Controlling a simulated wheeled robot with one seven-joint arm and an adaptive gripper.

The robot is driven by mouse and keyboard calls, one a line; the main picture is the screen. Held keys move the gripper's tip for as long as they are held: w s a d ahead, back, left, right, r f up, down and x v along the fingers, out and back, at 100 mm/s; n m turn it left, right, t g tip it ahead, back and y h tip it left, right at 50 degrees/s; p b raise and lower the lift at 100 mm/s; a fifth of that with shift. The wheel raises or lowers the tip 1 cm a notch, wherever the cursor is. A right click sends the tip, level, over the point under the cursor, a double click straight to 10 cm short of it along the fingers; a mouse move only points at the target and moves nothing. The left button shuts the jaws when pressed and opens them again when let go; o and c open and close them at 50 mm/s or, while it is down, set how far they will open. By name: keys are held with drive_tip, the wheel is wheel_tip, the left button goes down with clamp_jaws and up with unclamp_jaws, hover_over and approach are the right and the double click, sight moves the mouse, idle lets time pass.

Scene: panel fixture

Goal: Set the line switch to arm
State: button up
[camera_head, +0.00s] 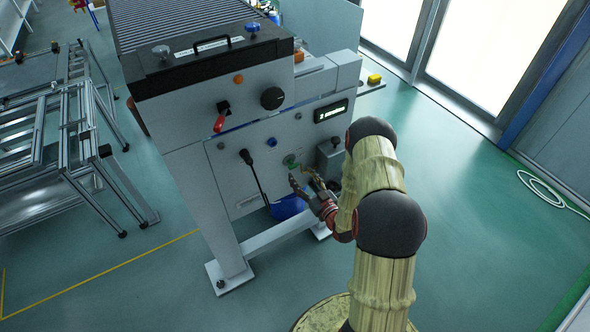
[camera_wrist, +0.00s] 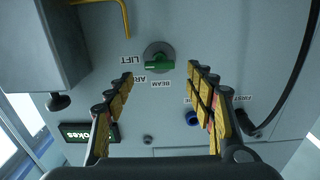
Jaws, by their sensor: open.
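A green-handled rotary switch (camera_wrist: 158,65) sits on a round grey plate on the panel, in the upper middle of the wrist view. In the head view my gripper (camera_head: 300,177) is just in front of the panel, below the switch. Contact is not visible.
A black lever (camera_head: 254,172) stands left of the switch. A red-handled switch (camera_head: 221,117), a black knob (camera_head: 272,98), a blue button (camera_head: 272,142) and a display (camera_head: 331,111) are above. A grey box (camera_head: 329,158) juts out at the right.

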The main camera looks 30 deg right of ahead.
sight(294, 167)
drive_tip(key=shift+w, duration=2.5)
drive_tip(key=c, duration=0.4)
drive_tip(key=c, duration=0.7)
drive_tip(key=shift+c, duration=0.3)
drive_tip(key=shift+n+b, duration=0.4)
drive_tip(key=shift+b, duration=0.2)
drive_tip(key=shift+c, duration=0.2)
drive_tip(key=shift+a+f+n+b, duration=0.1)
drive_tip(key=shift+a+n+b, duration=0.05)
drive_tip(key=shift+n+b, duration=1.7)
drive_tip(key=shift+a+n+b, duration=0.1)
drive_tip(key=shift+n+b, duration=1.35)
drive_tip(key=shift+n, duration=0.7)
